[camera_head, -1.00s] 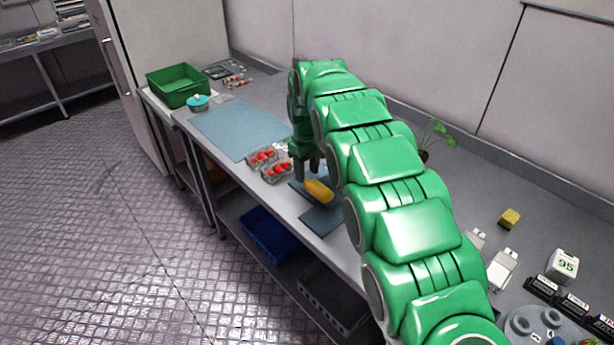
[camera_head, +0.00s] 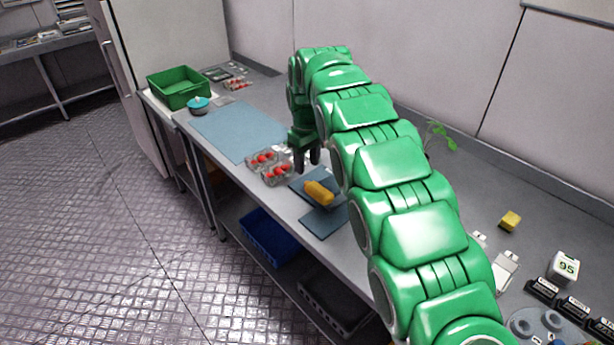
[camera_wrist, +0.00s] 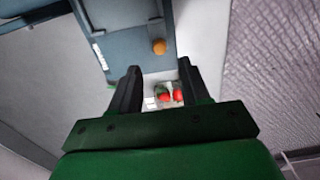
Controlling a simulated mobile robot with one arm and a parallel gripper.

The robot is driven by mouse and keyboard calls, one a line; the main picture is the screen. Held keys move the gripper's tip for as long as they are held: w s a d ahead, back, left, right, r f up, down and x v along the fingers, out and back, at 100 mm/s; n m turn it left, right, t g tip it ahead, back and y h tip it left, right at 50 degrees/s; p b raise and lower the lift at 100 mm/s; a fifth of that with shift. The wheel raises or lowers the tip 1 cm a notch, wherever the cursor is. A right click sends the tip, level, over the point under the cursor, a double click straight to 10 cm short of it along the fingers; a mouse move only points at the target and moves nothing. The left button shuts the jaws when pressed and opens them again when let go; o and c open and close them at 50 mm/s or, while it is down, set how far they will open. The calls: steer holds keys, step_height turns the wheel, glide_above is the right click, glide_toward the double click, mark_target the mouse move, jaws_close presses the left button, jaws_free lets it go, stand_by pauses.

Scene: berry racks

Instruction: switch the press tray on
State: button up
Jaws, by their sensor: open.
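A blue-grey flat tray (camera_head: 325,222), which looks like the press tray, lies near the front edge of the bench. In the wrist view, a blue-grey plate (camera_wrist: 140,62) with a raised edge and an orange round thing (camera_wrist: 159,46) shows beyond the fingers. My gripper (camera_head: 306,162) points down, just behind and left of the yellow block, apart from it. Its fingers are open and empty in the wrist view (camera_wrist: 158,82). I cannot make out a switch or whether the tray is on.
Clear punnets of red berries (camera_head: 270,168) sit left of my gripper. A blue mat (camera_head: 235,130), teal-lidded pot (camera_head: 197,105) and green crate (camera_head: 180,88) are farther left. The wall closes the bench's back.

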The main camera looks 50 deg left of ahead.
step_height(320, 180, down, 8)
steer(key=shift+r, duration=0.25)
jaws_close()
stand_by(0.4)
